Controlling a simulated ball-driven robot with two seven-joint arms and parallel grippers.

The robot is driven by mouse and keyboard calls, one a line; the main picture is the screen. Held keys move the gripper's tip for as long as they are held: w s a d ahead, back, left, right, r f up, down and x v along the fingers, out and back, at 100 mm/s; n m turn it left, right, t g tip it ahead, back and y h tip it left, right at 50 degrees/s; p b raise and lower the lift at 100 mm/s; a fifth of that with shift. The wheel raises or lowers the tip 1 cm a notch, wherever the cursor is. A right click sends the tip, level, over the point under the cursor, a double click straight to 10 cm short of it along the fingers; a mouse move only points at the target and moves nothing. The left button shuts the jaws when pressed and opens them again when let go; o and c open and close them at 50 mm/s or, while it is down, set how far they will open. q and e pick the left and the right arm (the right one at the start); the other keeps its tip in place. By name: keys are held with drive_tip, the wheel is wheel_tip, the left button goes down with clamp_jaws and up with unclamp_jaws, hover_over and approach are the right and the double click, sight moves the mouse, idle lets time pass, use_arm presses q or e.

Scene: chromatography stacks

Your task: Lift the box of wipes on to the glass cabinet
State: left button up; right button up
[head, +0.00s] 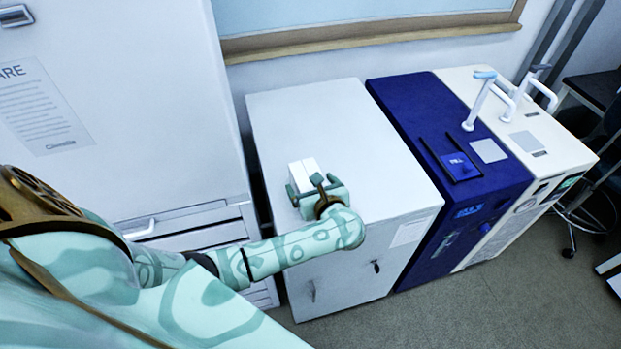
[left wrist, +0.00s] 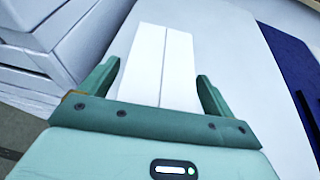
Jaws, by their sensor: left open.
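The white box of wipes (head: 304,171) rests on the top of a white low cabinet (head: 335,120), near its left edge. In the left wrist view the box (left wrist: 162,60) has a seam down its middle and lies between my finger tips. My left gripper (head: 315,187) is at the near side of the box, with its fingers (left wrist: 158,88) apart on either side of it. Small gaps show between the fingers and the box. My right gripper is not in view. I cannot tell which piece of furniture is the glass cabinet.
A blue machine (head: 410,110) and a cream machine (head: 550,135) with white upright handles stand at the right. The white cabinet's top is otherwise clear.

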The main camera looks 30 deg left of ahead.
use_arm(q)
drive_tip(key=shift+w+a+f, duration=0.2)
drive_tip(key=shift+w+a, duration=0.05)
drive_tip(key=shift+a, duration=0.05)
drive_tip(key=shift+s, duration=0.1)
drive_tip(key=shift+s+d+r, duration=0.3)
drive_tip(key=c, duration=0.9)
drive_tip(key=shift+c, duration=1.1)
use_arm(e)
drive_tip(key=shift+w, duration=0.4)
